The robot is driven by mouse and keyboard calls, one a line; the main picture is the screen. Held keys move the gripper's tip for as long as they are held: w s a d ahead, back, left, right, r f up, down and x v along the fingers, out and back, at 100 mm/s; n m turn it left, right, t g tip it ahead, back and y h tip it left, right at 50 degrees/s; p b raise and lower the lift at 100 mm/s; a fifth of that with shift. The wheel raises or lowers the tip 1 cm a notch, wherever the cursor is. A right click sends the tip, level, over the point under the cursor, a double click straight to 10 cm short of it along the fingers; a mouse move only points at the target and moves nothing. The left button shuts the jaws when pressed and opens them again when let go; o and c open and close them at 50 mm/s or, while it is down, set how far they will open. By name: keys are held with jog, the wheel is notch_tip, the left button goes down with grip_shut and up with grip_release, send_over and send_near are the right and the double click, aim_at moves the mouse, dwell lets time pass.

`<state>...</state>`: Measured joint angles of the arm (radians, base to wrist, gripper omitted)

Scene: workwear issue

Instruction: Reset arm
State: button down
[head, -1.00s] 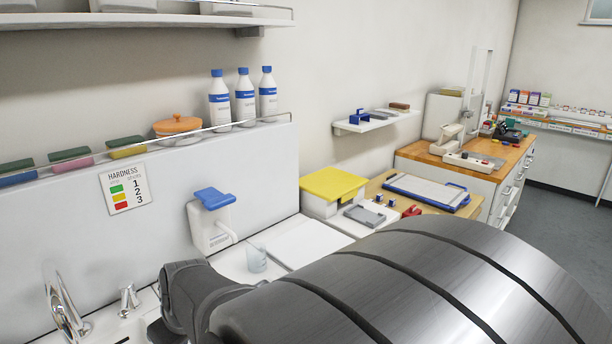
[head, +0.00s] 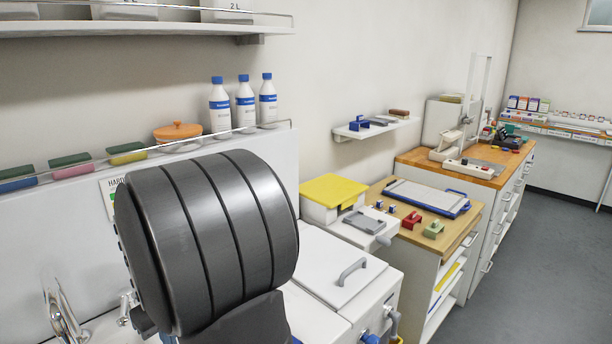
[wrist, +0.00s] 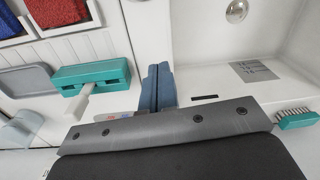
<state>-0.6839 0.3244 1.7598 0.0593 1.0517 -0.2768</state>
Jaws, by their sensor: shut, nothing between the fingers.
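My gripper (wrist: 155,72) shows in the wrist view, its two blue-grey fingers closed together with nothing between them. It points over a white surface beside a pale basin. A teal block with a pale handle (wrist: 92,74) lies to the left of the fingers, and I see a gap between them in the picture. In the head view my thick dark arm link stands upright at left of centre and hides part of the wall and counter. The gripper itself does not show there.
In the head view, bottles (head: 245,102) and an orange pot (head: 177,130) stand on a ledge behind my arm. A yellow-lidded box (head: 333,188) stands right of it. The floor (head: 545,250) is clear.

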jog(key=shift+w+a+f, duration=0.2)
jog(key=shift+w+a, duration=0.25)
jog(key=shift+a, duration=0.25)
notch_tip(320, 180, up, 7)
jog(key=shift+d+f, duration=0.2)
jog(key=shift+d, duration=0.05)
